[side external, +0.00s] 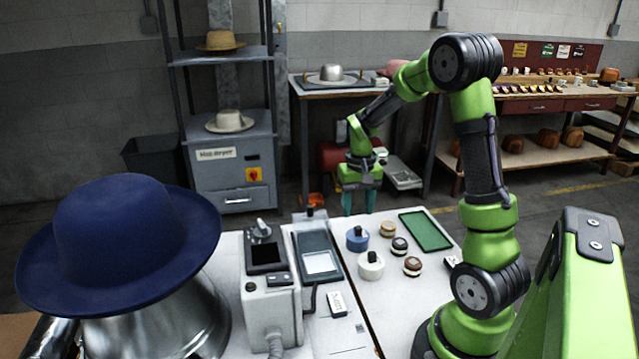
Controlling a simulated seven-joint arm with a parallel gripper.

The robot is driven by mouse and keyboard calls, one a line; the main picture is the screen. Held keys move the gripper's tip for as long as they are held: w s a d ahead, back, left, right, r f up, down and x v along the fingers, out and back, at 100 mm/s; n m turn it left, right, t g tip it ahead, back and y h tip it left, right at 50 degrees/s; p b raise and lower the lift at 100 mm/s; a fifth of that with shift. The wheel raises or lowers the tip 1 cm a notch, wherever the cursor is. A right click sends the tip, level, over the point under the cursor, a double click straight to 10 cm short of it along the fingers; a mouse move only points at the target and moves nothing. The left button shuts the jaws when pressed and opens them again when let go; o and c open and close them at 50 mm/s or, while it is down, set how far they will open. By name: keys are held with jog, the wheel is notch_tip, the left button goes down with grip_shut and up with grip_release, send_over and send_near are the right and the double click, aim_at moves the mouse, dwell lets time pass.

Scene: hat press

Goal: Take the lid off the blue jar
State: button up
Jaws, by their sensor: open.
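The blue jar (357,243) is a small round jar on the white tabletop, with a dark knob on top at its lid (357,231). The lid appears to sit on the jar. My gripper (359,208) points down with its two teal fingers apart and nothing visible between them. In the picture it is just above the blue jar, apart from it. How far it is behind or over the jar is hard to tell.
Close by stand a white jar (370,267), a tan jar (387,230), a dark-topped jar (399,246) and a brown-topped jar (412,266). A green tray (426,231) lies to the right. A grey scale-like device (317,255) stands left. A blue hat (125,235) fills the left foreground.

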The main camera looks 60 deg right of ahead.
aim_at(358, 232)
jog(key=shift+s+d+f, duration=0.1)
jog(key=shift+d+f, duration=0.05)
jog(key=shift+f, duration=2.55)
grip_shut()
